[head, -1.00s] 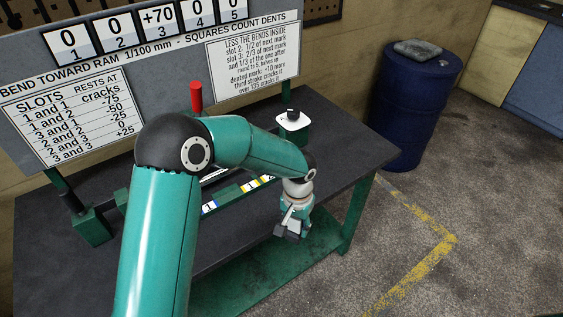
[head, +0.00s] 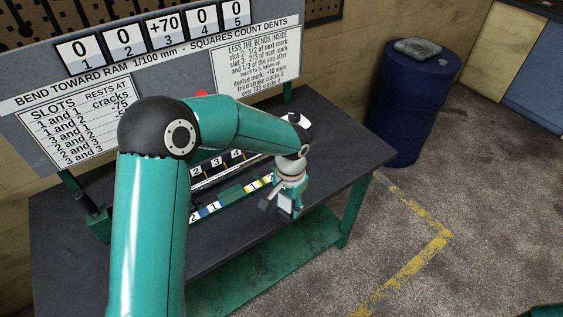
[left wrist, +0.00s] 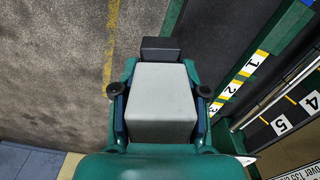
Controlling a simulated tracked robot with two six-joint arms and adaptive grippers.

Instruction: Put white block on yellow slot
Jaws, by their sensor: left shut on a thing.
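The rail with yellow, white and blue numbered marks (left wrist: 243,76) lies to the right, apart from the block. In the head view this marked rail (head: 231,197) runs along the bench behind the gripper, its right end partly hidden by my arm. My right gripper is not in view.
The dark bench top (head: 345,150) is clear at the right. A sign board (head: 140,85) stands at the back, with a red knob (head: 201,94) partly hidden by my arm. A blue barrel (head: 413,105) stands beyond the bench. The floor at right is open.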

